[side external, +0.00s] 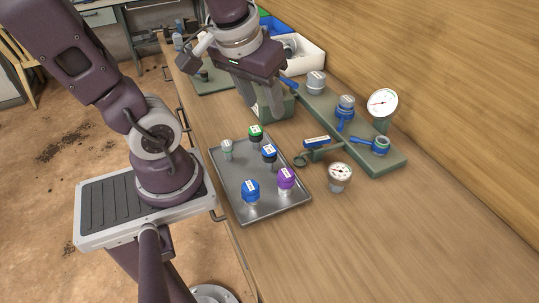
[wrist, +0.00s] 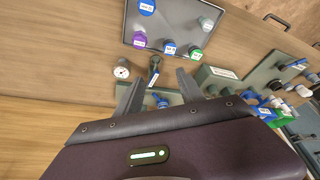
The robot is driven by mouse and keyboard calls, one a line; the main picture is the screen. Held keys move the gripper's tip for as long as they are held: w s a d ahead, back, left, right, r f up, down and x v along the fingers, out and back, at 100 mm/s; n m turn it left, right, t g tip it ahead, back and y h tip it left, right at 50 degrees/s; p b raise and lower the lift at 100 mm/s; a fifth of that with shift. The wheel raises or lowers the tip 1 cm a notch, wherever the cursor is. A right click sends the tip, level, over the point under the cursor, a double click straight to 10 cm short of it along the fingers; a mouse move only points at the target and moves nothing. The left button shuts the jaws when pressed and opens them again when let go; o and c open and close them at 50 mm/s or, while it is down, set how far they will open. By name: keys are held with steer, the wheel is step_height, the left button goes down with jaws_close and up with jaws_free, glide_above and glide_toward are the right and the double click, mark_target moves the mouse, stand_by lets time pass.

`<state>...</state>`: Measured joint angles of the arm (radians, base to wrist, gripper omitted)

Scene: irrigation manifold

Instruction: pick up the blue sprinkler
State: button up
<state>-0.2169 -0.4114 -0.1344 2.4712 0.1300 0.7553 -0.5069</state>
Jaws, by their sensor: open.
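Two blue-capped pieces stand upright on a grey metal tray (side external: 232,178). The nearer one (side external: 250,190) has a wide blue cap on a pale body, and the other (side external: 269,153) has a blue cap on a dark body. Labels are too small to read, so I cannot tell which is the blue sprinkler. In the wrist view, the wide-capped piece (wrist: 147,7) is at the top edge, and the dark-bodied one (wrist: 169,47) is near the tray's lower edge. My gripper (side external: 264,108) is open and empty, beyond the tray's far end. Its fingers also show in the wrist view (wrist: 158,88).
The tray also holds a purple-capped piece (side external: 285,179), a green-capped one (side external: 255,132) and a small grey-green one (side external: 227,149). A gauge (side external: 340,176) and a blue-handled valve (side external: 317,143) stand right of the tray. A green manifold board (side external: 385,160) lies behind. The front-right bench is clear.

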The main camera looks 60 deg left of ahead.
steer(key=w+a+f+n+g, duration=0.3)
steer(key=a+f+n, duration=0.2)
steer(key=f+n, duration=0.25)
steer(key=n+h, duration=0.2)
steer(key=n, duration=0.3)
glide_above(269, 158)
steer(key=w+a, duration=0.1)
steer(key=f, duration=0.7)
steer(key=shift+w+a, duration=0.1)
steer(key=shift+a, duration=0.1)
steer(key=shift+n, duration=0.25)
step_height(269, 158, down, 7)
steer(key=shift+a+f, duration=0.15)
steer(key=shift+f, duration=0.05)
steer(key=shift+c, duration=0.4)
jaws_close()
